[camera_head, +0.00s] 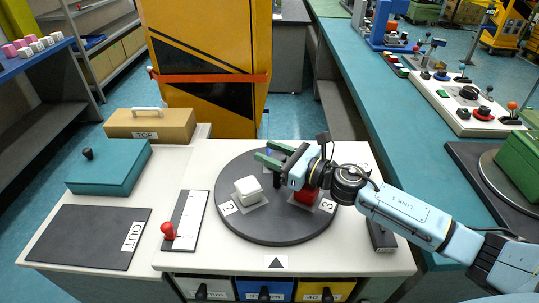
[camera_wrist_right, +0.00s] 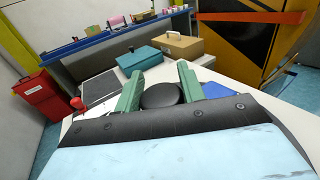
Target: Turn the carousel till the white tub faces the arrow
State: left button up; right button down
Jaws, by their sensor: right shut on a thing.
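The carousel (camera_head: 262,228) is a round dark grey disc on the white table. The white tub (camera_head: 248,190) sits on its left side by label 2. A red tub (camera_head: 304,196) sits on its right side by label 3, partly covered by my right arm. A blue tub (camera_head: 271,154) shows at the back, mostly hidden. The black arrow (camera_head: 277,262) is on the table at the disc's front; the white tub is to the left of it. My right gripper (camera_head: 271,155) is over the disc, its green fingers shut on a round black knob (camera_wrist_right: 161,95).
A slotted plate with a red-knobbed lever (camera_head: 168,231) stands left of the disc. Further left are a dark OUT mat (camera_head: 84,238), a teal lid (camera_head: 110,168) and a tan TOP box (camera_head: 150,126). Coloured drawers (camera_head: 263,290) are below the front edge.

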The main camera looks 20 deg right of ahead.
dwell(0.5)
jog(key=c, duration=0.9)
grip_release()
jog(key=shift+o, duration=0.2)
jog(key=shift+s, duration=0.1)
jog(key=shift+s+d+f, duration=0.1)
jog(key=shift+s+d, duration=0.15)
jog(key=b+v, duration=0.2)
jog(key=v, duration=0.9)
jog(key=shift+w, duration=0.1)
jog(key=shift+b+v, duration=0.35)
jog(key=shift+v, duration=0.45)
